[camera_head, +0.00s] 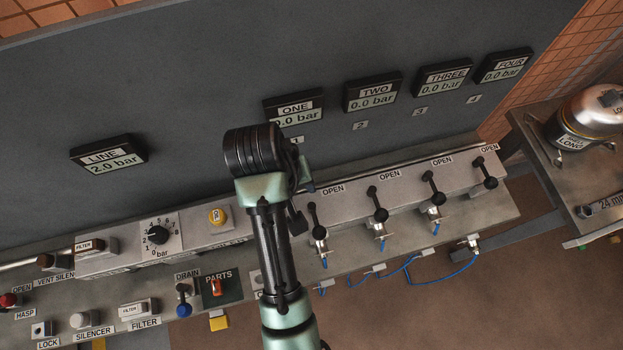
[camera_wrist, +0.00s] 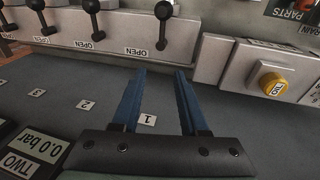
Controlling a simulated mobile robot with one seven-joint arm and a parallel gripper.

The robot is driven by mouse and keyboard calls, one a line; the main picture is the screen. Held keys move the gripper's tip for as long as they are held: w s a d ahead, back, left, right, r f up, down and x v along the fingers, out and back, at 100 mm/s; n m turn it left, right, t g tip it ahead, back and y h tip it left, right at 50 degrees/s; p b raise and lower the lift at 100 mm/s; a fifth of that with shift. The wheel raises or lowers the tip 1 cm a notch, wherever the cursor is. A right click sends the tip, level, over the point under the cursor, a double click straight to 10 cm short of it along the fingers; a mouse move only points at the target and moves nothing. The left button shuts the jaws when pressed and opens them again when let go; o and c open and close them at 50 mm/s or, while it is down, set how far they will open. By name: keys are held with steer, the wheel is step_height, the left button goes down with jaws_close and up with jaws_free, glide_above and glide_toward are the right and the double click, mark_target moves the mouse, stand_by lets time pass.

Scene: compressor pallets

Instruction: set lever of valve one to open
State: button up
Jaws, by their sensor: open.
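The lever of valve one (camera_head: 313,216) is black with a round knob, just right of my arm in the head view. In the wrist view it is the rightmost black lever (camera_wrist: 162,28), beside an OPEN label (camera_wrist: 135,51). In the head view my gripper is largely hidden behind my arm.
Similar levers of valves two (camera_head: 377,202), three (camera_head: 432,187) and four (camera_head: 487,172) stand to the right. A yellow button (camera_wrist: 271,80) on a raised box lies right of the fingers in the wrist view. The LINE display (camera_head: 108,155) reads 2.0 bar.

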steer(key=s+r+g+p, duration=0.1)
steer(key=r+p, duration=0.1)
glide_toward(314, 214)
steer(key=f, duration=0.5)
steer(key=d+f+p, duration=0.1)
steer(key=f, duration=0.1)
steer(key=shift+w+f, duration=0.25)
steer(key=shift+f, duration=0.05)
jaws_close()
stand_by(1.3)
